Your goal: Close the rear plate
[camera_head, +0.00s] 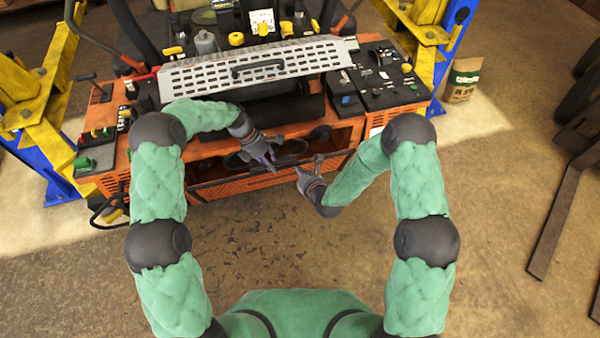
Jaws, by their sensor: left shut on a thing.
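The rear plate (235,187) is the orange, slotted panel low on the near side of the orange mower, tilted out below a dark opening. My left gripper (270,162) reaches in from the left and appears shut on the plate's upper edge; its fingertips are small and partly dark against the opening. My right gripper (307,165) is at the plate's right half, near the same edge, with its fingers apart and seemingly nothing between them. I cannot tell whether it touches the plate.
A grey slotted cover (255,68) with a black handle lies above the opening. A control panel (380,78) is at its right. Yellow and blue lift posts (38,100) flank the mower, also at right (425,35). A paper bag (463,80) stands at right. The near floor is clear.

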